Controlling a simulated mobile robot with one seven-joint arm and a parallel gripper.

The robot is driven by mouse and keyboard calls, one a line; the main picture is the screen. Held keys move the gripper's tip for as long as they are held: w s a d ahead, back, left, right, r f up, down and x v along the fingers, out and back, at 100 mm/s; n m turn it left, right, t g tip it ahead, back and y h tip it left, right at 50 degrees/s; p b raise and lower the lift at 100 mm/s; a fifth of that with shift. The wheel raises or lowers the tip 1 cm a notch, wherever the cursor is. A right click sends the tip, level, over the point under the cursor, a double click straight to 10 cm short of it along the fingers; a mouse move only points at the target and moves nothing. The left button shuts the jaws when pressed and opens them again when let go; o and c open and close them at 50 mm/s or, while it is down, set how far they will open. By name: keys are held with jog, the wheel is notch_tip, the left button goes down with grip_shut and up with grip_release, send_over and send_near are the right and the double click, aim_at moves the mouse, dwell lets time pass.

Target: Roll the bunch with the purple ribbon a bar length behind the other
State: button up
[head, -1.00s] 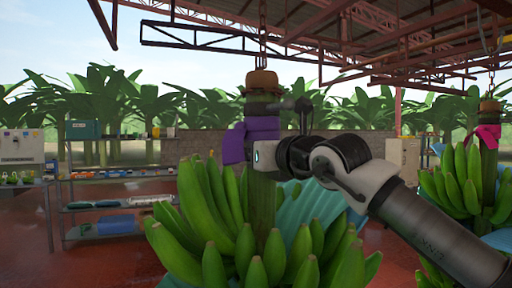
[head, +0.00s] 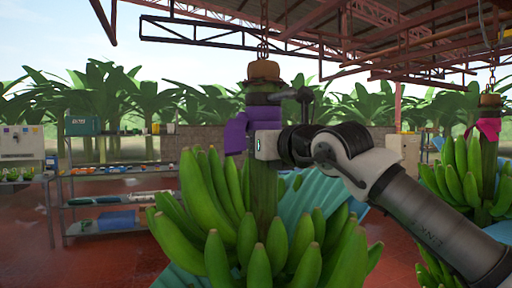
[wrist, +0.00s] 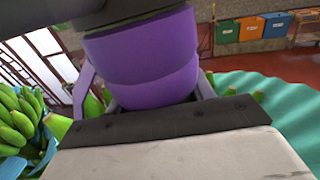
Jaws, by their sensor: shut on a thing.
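The near bunch of green bananas (head: 215,262) hangs upright by its stem from a chain, filling the lower middle of the head view. A purple ribbon (head: 236,134) is wrapped around its stem; it also shows large in the wrist view (wrist: 140,68). My gripper (head: 267,146) is at the stem at ribbon height, reaching in from the right. In the wrist view its fingers stand on both sides of the ribboned stem, shut on it. Its fingertips are partly hidden. The other bunch (head: 462,172), with a pink ribbon (head: 488,128), hangs at the right, apart from the near one.
Teal sheeting (head: 322,200) lies behind and beside the near bunch. A metal shelf (head: 100,200) with bins stands at the left. Red roof beams (head: 230,36) run overhead. Coloured bins (wrist: 250,28) stand by the far floor in the wrist view. Red floor shows at the left.

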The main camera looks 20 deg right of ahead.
jog(key=shift+a, duration=0.5)
jog(key=o, duration=1.3)
jog(key=shift+o, duration=0.2)
jog(key=shift+d, duration=0.15)
jog(key=shift+s+d+f+b, duration=0.15)
jog(key=shift+s+b, duration=0.15)
jog(key=shift+s, duration=0.25)
jog(key=b, duration=0.4)
send_over(302, 190)
